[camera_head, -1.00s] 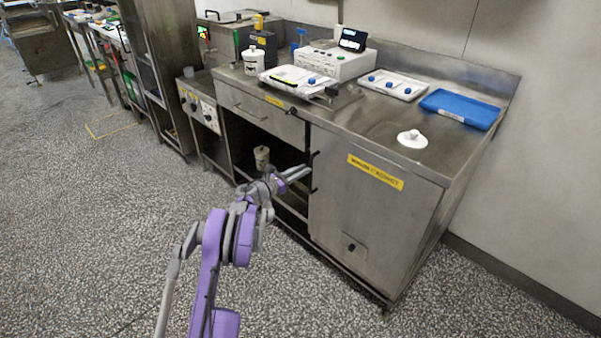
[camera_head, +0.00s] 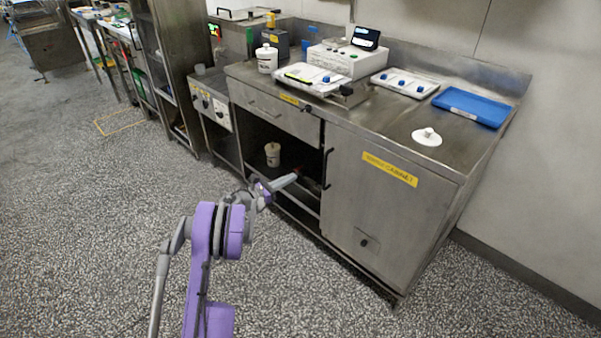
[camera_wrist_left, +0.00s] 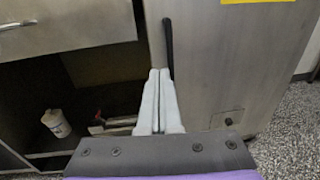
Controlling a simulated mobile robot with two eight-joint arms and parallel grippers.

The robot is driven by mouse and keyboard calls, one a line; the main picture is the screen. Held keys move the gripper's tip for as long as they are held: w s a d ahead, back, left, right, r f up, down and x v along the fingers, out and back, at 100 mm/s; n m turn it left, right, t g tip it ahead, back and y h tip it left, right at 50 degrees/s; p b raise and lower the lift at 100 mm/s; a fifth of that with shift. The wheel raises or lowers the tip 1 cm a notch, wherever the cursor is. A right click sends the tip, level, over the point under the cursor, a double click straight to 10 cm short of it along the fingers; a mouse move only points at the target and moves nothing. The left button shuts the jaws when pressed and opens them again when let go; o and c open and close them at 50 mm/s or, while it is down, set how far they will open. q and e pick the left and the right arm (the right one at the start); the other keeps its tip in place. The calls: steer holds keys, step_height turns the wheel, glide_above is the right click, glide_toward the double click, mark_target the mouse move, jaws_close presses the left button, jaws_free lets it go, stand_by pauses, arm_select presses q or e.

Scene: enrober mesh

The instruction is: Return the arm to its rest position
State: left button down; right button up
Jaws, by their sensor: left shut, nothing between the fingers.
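My left arm, purple and grey, rises from the bottom of the head view. Its gripper (camera_head: 285,181) is in front of the open bay of the steel cabinet (camera_head: 345,215). In the left wrist view the two pale fingers of the left gripper (camera_wrist_left: 158,98) lie together with nothing between them. Beyond the fingertips is the dark upright handle (camera_wrist_left: 168,48) of the cabinet door; I cannot tell any contact. My right gripper does not show.
A white container (camera_head: 272,155) stands inside the open bay. The countertop above holds a white tray (camera_head: 405,90), a blue tray (camera_head: 471,107), a white lid-like disc (camera_head: 427,138) and a white device (camera_head: 347,61). The speckled floor left of my arm is clear.

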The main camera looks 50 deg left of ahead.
arm_select(q)
steer(key=shift+s+a, duration=0.1)
steer(key=shift+s, duration=1.05)
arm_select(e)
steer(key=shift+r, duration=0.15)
